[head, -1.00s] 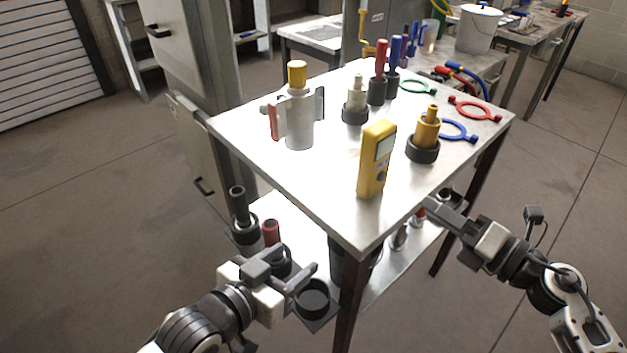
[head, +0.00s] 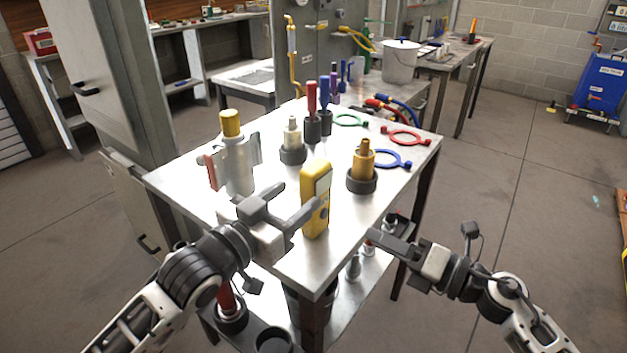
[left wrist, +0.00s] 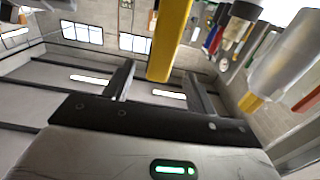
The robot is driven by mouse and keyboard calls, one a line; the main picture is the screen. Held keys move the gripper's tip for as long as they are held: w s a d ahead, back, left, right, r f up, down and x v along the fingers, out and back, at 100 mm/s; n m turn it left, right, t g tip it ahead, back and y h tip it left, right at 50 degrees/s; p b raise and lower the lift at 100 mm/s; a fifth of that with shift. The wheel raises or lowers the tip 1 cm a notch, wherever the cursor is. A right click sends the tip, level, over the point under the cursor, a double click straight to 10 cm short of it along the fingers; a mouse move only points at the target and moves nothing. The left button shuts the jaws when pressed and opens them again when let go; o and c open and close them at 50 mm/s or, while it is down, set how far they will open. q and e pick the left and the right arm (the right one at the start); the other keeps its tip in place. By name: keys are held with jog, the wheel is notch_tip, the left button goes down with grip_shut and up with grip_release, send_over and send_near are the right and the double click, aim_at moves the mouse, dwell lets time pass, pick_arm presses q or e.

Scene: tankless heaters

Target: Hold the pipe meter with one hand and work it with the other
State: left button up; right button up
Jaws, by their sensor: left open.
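The pipe meter, a yellow handheld block with a grey display (head: 318,182), stands upright near the front corner of the metal table (head: 335,265). My left gripper (head: 292,202) is open, just left of the meter in the head view. In the left wrist view the yellow meter (left wrist: 170,38) shows ahead, between the directions of the two spread fingers (left wrist: 160,82); I cannot tell whether either touches it. My right gripper (head: 376,242) is beside the table's right edge, apart from the meter. Its finger gap is not clear to see.
A silver canister with a yellow cap (head: 232,150) stands left of the meter. A brass fitting in a dark base (head: 362,170) stands to its right. Several fittings, coloured handles and rings stand or lie farther back. A lower shelf holds more parts.

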aim_at(306, 188)
pick_arm(q)
jog(key=x, duration=0.7)
jog(key=shift+c, duration=0.3)
jog(key=c, duration=1)
jog(key=shift+c, duration=0.7)
pick_arm(e)
grip_shut()
